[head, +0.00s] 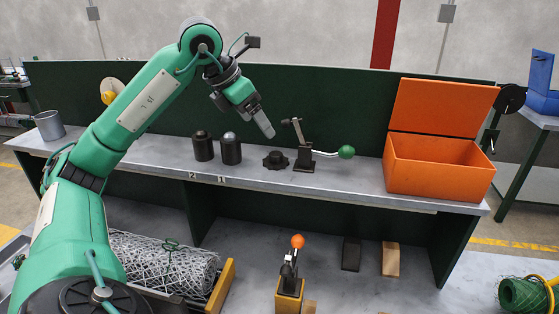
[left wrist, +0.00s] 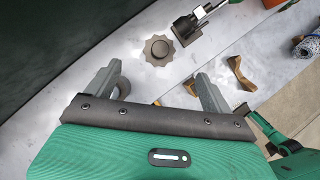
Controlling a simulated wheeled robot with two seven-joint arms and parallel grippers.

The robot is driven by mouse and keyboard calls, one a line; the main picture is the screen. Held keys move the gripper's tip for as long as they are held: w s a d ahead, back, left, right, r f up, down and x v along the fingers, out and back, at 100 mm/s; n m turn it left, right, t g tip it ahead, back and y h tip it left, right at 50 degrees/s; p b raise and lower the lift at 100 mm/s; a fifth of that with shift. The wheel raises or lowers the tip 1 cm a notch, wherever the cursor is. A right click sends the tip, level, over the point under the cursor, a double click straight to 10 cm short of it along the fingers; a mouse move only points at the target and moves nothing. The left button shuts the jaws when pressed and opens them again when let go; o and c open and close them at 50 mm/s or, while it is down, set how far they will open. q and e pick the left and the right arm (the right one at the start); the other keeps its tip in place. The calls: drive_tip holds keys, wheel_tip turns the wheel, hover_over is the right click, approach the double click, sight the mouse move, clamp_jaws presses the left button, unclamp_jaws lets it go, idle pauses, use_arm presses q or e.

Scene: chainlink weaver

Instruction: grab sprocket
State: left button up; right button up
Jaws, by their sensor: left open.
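The sprocket (head: 276,160) is a small dark toothed disc with a raised hub, lying on the grey bench top. It also shows in the left wrist view (left wrist: 158,50), ahead of the fingers and apart from them. My left gripper (head: 266,128) hangs above the bench, a little up and left of the sprocket in the head view. In the left wrist view its two fingers (left wrist: 151,80) stand wide apart with nothing between them touching. My right gripper is not in view.
Two dark cylinders (head: 231,149) stand left of the sprocket. A lever clamp with a green knob (head: 346,152) stands close on its right. An open orange box (head: 438,167) is at the bench's right end. A dark green panel (head: 330,108) rises behind.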

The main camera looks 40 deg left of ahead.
use_arm(q)
hover_over(275, 154)
drive_tip(key=s, duration=0.2)
drive_tip(key=f, duration=0.5)
drive_tip(key=shift+s+a, duration=0.1)
drive_tip(key=shift+a, duration=0.3)
drive_tip(key=shift+d+f, duration=0.1)
drive_tip(key=shift+f, duration=0.45)
drive_tip(key=x, duration=0.3)
drive_tip(key=shift+f+p, duration=0.1)
drive_tip(key=shift+p, duration=0.25)
drive_tip(key=shift+w+f, duration=0.25)
drive_tip(key=shift+f, duration=0.2)
drive_tip(key=c, duration=1.3)
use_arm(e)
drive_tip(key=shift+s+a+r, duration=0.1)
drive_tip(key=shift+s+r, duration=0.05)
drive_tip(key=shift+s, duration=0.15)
use_arm(q)
drive_tip(key=shift+d+r, duration=0.1)
drive_tip(key=shift+r, duration=0.1)
